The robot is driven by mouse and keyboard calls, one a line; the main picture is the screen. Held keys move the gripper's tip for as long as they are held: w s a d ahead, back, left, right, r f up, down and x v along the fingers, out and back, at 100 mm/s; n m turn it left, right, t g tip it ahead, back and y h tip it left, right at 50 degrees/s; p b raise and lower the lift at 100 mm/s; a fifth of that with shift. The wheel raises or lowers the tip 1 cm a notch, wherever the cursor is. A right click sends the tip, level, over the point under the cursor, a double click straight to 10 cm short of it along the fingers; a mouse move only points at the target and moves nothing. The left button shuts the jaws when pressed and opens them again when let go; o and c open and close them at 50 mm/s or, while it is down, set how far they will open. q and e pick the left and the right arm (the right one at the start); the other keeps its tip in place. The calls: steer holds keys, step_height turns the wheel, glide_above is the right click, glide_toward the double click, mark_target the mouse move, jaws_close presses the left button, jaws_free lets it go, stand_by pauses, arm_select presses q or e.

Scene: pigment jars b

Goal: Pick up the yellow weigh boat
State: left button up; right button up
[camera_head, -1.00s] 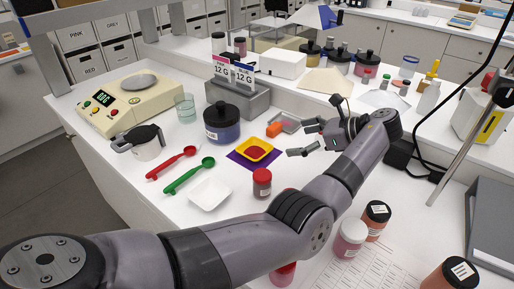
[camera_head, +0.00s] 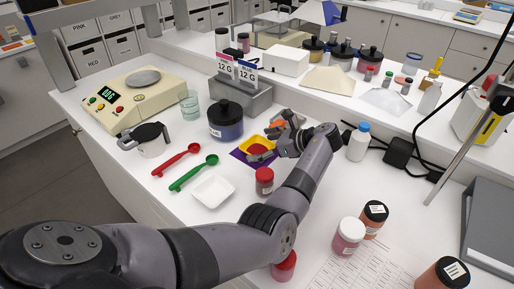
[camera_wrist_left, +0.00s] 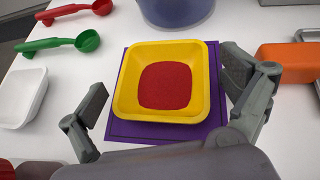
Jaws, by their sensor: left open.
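The yellow weigh boat (camera_head: 257,145) holds red powder and sits on a purple mat (camera_head: 240,157) on the white bench. In the left wrist view the yellow weigh boat (camera_wrist_left: 125,95) is upright between my open fingers, with the purple mat (camera_wrist_left: 150,133) under it. My left gripper (camera_head: 270,146) is open at the boat, and in the left wrist view its fingers (camera_wrist_left: 162,108) stand on either side of it. The fingers appear apart from the boat's walls. In the head view the gripper hides part of the boat's right side. My right gripper is not in view.
A blue-labelled jar (camera_head: 226,122) stands behind the boat, and a red jar (camera_head: 264,181) stands just in front. A white weigh boat (camera_head: 212,191), a green scoop (camera_head: 194,173) and a red scoop (camera_head: 176,159) lie to the left. An orange block (camera_wrist_left: 285,62) is close right of the gripper.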

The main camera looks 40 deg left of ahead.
arm_select(q)
steer(key=shift+c, duration=0.2)
steer(key=c, duration=1)
